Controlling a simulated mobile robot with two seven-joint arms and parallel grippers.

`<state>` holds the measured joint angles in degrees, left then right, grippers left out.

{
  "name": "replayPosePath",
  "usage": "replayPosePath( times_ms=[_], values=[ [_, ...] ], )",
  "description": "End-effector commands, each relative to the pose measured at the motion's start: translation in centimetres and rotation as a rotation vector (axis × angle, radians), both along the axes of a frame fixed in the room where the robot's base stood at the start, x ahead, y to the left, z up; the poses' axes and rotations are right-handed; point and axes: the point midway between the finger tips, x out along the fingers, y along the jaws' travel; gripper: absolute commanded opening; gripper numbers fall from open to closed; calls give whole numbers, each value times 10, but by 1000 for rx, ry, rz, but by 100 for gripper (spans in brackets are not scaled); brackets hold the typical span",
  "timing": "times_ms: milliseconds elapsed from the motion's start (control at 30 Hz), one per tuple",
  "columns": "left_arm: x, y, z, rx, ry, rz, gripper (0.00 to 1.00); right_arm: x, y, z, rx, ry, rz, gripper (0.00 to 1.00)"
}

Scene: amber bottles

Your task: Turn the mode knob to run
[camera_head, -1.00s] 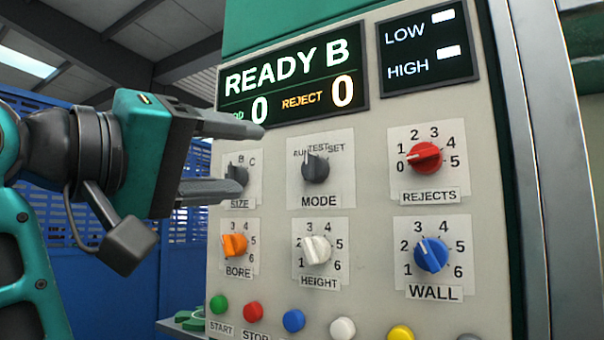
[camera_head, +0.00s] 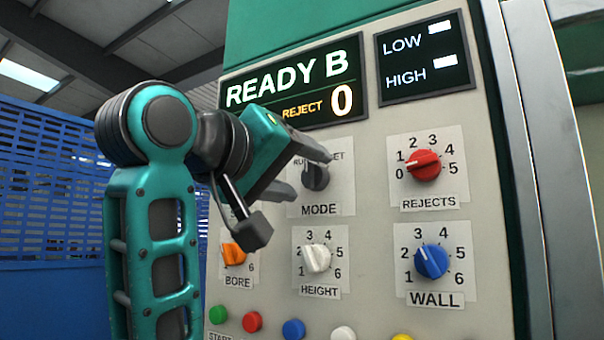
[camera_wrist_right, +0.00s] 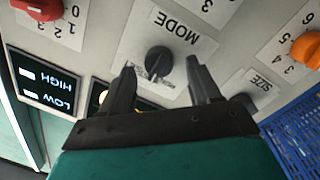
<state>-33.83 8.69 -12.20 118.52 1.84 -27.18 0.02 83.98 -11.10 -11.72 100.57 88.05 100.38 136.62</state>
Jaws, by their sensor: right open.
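The dark grey mode knob (camera_head: 316,176) sits on a white label plate marked RUN, TEST, SET and MODE. My right gripper (camera_head: 311,177) is open, its fingertips near the knob, and its upper finger hides part of the RUN/TEST/SET lettering. In the wrist view the mode knob (camera_wrist_right: 158,60) appears between the two open fingertips of my right gripper (camera_wrist_right: 161,66), with visible space on both sides. The label is upside down there. I cannot tell exactly which position the knob points to. My left gripper is not in view.
Around it are the red rejects knob (camera_head: 424,165), white height knob (camera_head: 317,258), blue wall knob (camera_head: 431,261) and orange bore knob (camera_head: 234,254). My gripper hides the size knob in the head view. The display (camera_head: 295,90) reads READY B. Coloured buttons line the bottom.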

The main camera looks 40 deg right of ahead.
Motion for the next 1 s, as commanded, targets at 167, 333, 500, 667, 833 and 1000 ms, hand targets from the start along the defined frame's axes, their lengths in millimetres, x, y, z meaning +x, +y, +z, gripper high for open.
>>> replayPosePath(
  times_ms=[167, 333, 500, 667, 833, 1000],
  values=[
    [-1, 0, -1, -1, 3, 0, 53, 2, -11, 0, 1, 0, -1, 62],
    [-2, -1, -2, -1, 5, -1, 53, 2, -12, 0, 1, 0, -1, 62],
    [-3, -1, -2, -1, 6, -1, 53, 2, -12, 0, 1, 0, -1, 55],
    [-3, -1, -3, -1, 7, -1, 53, 2, -12, 0, 1, 0, -1, 40],
    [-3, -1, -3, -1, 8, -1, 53, 2, -12, 0, 0, 0, 0, 24],
    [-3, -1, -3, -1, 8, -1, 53, 2, -12, 0, 0, 0, 0, 7]
  ],
)
